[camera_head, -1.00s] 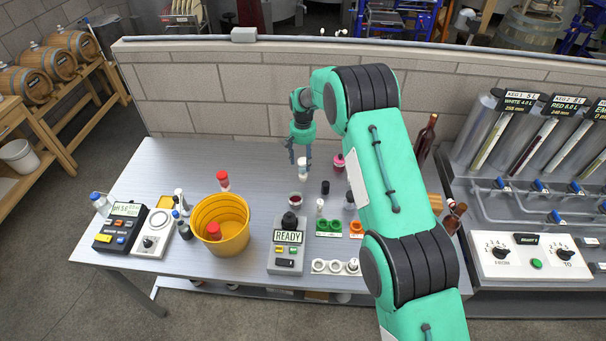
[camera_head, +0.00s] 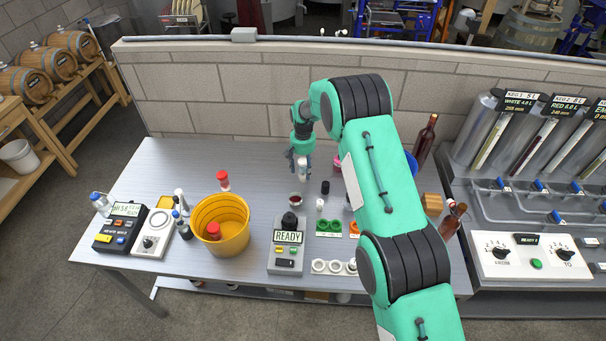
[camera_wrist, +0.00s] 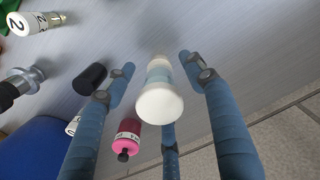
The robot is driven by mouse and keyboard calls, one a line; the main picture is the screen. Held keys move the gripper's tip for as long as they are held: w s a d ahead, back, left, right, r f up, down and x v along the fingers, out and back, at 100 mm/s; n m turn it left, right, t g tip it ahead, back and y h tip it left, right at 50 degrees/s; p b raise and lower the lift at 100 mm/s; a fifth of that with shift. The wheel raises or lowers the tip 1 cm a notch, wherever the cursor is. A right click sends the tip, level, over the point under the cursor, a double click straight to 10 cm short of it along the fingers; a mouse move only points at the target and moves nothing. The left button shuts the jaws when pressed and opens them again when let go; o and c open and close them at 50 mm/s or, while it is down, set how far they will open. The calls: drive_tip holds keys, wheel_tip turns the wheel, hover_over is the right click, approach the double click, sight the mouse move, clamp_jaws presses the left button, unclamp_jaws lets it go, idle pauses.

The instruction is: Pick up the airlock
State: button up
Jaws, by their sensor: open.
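A small upright piece with a white round top and a pale, bluish body, probably the airlock (camera_wrist: 160,100), stands on the bench. In the head view this white-topped piece (camera_head: 302,170) is near the back middle, partly hidden by the fingers. My gripper (camera_head: 300,170) points down at it from above. In the wrist view my gripper's blue fingers (camera_wrist: 165,85) are spread, with the white-topped piece between them and a visible gap on both sides. The gripper is open and holds nothing.
In the wrist view a pink bottle (camera_wrist: 129,137) and a black cylinder (camera_wrist: 89,79) stand close by the left finger. In the head view a yellow bucket (camera_head: 222,207) and a READY device (camera_head: 287,250) stand in front. A block wall (camera_head: 230,105) is behind.

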sight(303, 173)
drive_tip(key=shift+f, duration=1.55)
drive_tip(key=c, duration=1.3)
